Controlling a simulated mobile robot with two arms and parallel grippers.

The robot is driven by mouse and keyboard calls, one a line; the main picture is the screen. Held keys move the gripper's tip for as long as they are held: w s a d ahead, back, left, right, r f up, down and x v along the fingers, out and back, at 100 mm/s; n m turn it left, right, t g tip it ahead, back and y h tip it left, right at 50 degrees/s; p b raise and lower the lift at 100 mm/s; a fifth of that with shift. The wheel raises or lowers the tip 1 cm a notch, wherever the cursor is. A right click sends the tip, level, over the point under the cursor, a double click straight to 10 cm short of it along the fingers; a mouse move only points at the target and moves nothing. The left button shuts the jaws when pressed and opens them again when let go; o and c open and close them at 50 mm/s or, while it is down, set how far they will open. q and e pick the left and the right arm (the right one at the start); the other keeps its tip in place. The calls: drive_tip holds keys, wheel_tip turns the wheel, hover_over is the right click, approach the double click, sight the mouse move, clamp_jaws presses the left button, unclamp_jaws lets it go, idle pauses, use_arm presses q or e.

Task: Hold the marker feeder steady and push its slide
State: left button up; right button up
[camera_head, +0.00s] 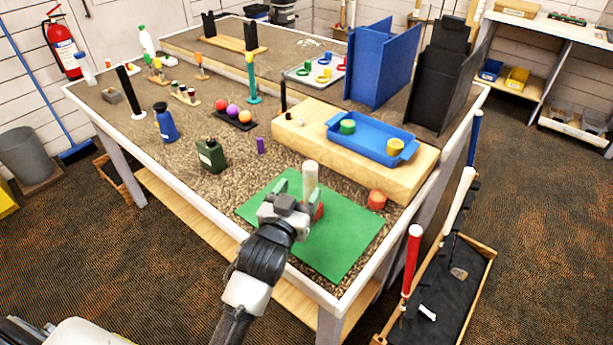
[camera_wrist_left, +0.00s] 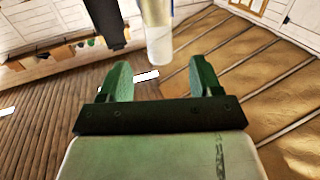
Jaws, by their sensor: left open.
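An upright white tube (camera_head: 310,178), which looks like the marker feeder, stands on the green mat (camera_head: 345,250) with a red part (camera_head: 319,211) low at its side. My left gripper (camera_head: 297,203) reaches in from the front left, close against the tube, and hides its lower part. In the left wrist view my left gripper (camera_wrist_left: 160,70) has its two green fingers spread apart. A pale tube end (camera_wrist_left: 159,45) shows just beyond and between the fingertips; I cannot tell whether they touch it. The slide cannot be made out. My right gripper is not in view.
A red cylinder (camera_head: 377,200) stands right of the tube by the wooden block (camera_head: 415,182), which carries a blue tray (camera_head: 350,143). A dark green canister (camera_head: 211,155) and a small purple piece (camera_head: 260,145) stand behind left. The mat's front right is clear.

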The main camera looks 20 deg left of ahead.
sight(313, 167)
use_arm(q)
drive_tip(key=w, duration=0.4)
drive_tip(key=w+p, duration=0.1)
drive_tip(key=w, duration=0.4)
drive_tip(key=shift+d, duration=0.2)
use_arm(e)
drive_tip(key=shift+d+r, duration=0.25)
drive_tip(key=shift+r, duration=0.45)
use_arm(q)
drive_tip(key=shift+s, duration=0.1)
drive_tip(key=c, duration=1)
drive_tip(key=shift+c, duration=0.2)
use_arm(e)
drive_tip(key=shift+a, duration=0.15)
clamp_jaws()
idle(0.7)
